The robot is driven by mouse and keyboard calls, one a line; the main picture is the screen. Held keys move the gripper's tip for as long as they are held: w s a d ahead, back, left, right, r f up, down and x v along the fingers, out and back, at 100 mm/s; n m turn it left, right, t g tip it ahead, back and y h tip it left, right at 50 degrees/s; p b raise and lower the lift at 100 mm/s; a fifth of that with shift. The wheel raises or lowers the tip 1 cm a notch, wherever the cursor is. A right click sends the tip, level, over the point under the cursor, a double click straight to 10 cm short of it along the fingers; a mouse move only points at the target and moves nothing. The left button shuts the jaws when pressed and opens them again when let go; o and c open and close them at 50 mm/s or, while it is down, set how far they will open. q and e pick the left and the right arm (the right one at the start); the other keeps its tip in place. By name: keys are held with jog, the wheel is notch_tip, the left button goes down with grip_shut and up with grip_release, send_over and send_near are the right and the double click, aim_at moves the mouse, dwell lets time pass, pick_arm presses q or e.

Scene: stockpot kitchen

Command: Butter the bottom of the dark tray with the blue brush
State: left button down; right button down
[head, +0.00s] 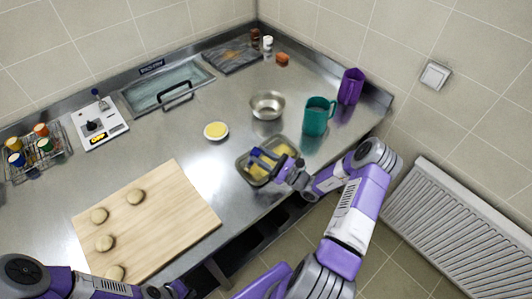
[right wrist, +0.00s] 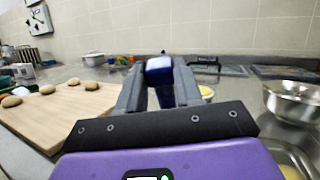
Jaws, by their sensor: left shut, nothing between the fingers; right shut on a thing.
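The dark tray (head: 241,165) lies near the front edge of the counter, right of the cutting board. Yellow patches cover parts of its bottom. My right gripper (head: 281,168) is over the tray, shut on the blue brush (head: 263,154). The blue handle also shows between the fingers in the right wrist view (right wrist: 160,70). The bristles are hidden, so I cannot tell whether they touch the tray. A small white dish with yellow butter (head: 216,131) stands behind and left of the tray. My left gripper (head: 176,291) is at the bottom edge, shut and empty, in front of the counter.
A metal bowl (head: 267,106), a teal mug (head: 317,116) and a purple cup (head: 351,86) stand behind the tray. The cutting board (head: 160,215) holds several dough rounds. A scale (head: 99,125) and a wire rack of jars (head: 38,150) stand far left.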

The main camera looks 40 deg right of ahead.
jog(key=shift+w+a, duration=0.35)
jog(key=shift+a, duration=0.25)
jog(key=shift+w+a, duration=0.35)
jog(key=shift+a, duration=0.2)
jog(key=w+d+b, duration=0.1)
jog(key=d+b, duration=0.7)
jog(key=d, duration=1.3)
jog(key=shift+w+r+b, duration=0.15)
jog(key=shift+w+b, duration=0.1)
jog(key=shift+b, duration=0.15)
dwell(0.5)
jog(key=shift+r, duration=0.1)
jog(key=shift+r+p, duration=2.1)
jog(key=shift+r, duration=0.8)
